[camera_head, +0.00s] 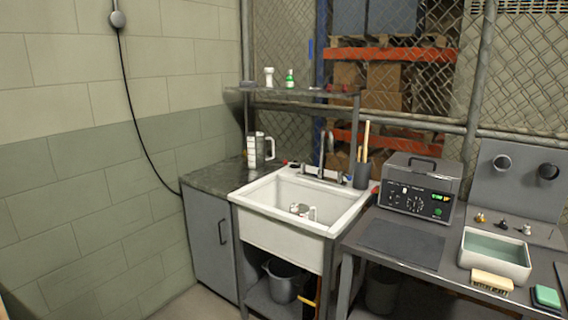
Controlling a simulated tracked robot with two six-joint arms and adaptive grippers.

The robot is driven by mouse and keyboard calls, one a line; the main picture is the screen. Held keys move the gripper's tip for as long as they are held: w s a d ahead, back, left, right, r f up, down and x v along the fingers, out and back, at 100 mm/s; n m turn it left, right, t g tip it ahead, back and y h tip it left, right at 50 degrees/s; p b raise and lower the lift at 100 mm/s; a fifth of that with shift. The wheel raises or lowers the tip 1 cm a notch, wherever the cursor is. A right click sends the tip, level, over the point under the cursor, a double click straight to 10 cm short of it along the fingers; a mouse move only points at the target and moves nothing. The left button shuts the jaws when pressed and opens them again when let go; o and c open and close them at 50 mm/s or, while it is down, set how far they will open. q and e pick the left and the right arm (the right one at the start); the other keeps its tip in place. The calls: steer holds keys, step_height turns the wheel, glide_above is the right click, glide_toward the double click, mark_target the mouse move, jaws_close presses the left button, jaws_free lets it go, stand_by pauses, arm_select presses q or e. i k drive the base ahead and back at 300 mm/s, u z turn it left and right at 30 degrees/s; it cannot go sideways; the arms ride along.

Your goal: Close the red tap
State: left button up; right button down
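A white sink (289,225) stands in the middle of the view. A metal faucet (321,158) rises from its back edge. A small blue part (348,178) shows on the right side. No running water can be made out. Neither of my grippers is in view.
A jug (267,148) stands on the counter left of the sink. A dark cup with wooden sticks (362,175) stands at the sink's back right corner. A shelf (300,92) hangs above. A workbench with a grey device (420,188) is at right.

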mark_target(303, 163)
steer(key=u, duration=0.3)
steer(key=i, duration=0.65)
steer(key=u, duration=0.65)
steer(key=i, duration=1.1)
steer(key=z, duration=0.35)
